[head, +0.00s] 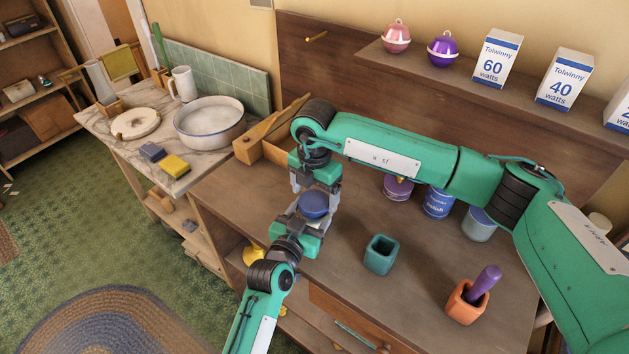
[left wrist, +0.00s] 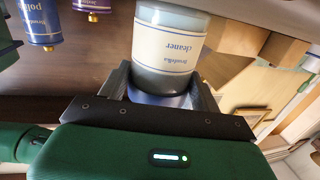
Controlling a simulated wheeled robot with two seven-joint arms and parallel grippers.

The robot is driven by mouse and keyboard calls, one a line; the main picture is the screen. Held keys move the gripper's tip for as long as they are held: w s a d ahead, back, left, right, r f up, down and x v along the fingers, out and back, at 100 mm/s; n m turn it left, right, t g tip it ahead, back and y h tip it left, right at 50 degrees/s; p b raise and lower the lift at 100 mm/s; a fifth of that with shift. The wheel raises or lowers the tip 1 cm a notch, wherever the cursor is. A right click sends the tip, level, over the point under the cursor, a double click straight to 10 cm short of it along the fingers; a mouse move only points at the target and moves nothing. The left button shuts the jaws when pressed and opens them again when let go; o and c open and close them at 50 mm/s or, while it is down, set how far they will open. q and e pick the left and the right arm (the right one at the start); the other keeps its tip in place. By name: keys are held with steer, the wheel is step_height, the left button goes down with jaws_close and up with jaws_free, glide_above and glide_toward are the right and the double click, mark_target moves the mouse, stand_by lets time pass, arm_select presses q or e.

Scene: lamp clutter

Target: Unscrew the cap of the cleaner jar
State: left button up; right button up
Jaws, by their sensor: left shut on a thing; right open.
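The cleaner jar has a pale grey body and a white label, seen upside down in the left wrist view (left wrist: 172,45). Its blue cap (head: 314,204) shows in the head view between my two grippers. My left gripper (head: 305,226) comes from below in the picture and is shut on the jar, with its fingers on either side near the cap end. My right gripper (head: 315,196) reaches down from above, open, its fingers around the cap. The grippers hide most of the jar in the head view. I cannot tell whether the cap is loose.
A purple tin (head: 398,188), a blue polish tin (head: 438,204) and a pale tin (head: 479,224) stand behind my right arm. A teal cup (head: 381,255) and an orange holder (head: 466,305) with a purple handle stand nearer. A wooden box (head: 275,145) is behind.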

steer(key=shift+f, duration=0.35)
steer(key=c, duration=1)
